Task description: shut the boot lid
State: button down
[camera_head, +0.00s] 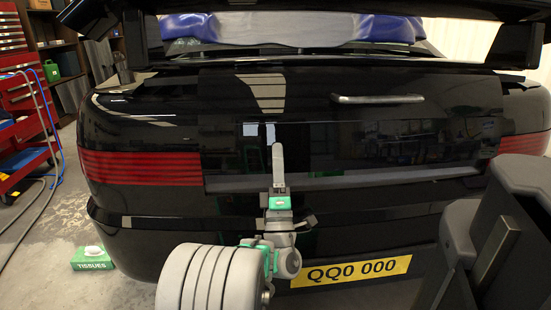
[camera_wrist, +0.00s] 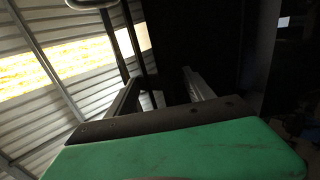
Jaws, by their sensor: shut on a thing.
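The boot lid (camera_head: 420,140) is a glossy black panel across the rear of the black car, with a silver bar handle (camera_head: 378,98) near its top. A grey strip runs along its lower edge; I cannot tell how far the lid stands open. My gripper (camera_head: 278,152) is upright in front of the lid, left of and below the handle. In the wrist view my gripper's fingers (camera_wrist: 162,90) stand a little apart against a dark surface. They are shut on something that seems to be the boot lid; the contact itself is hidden.
Red tail lights (camera_head: 140,167) flank the lid. A green tissue box (camera_head: 93,258) lies on the floor at left. A red tool trolley (camera_head: 20,110) with hoses stands at far left.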

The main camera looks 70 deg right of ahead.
jog(key=c, duration=0.7)
grip_release()
jog(key=shift+w+d+f, duration=0.2)
jog(key=shift+w+d, duration=0.1)
jog(key=shift+d, duration=0.05)
jog(key=shift+s, duration=0.1)
jog(key=shift+s+a+f, duration=0.1)
jog(key=shift+a+f, duration=0.05)
jog(key=shift+f, duration=0.05)
jog(key=v, duration=0.7)
jog(key=shift+a+b, duration=0.2)
jog(key=shift+b, duration=0.2)
jog(key=shift+c, duration=0.5)
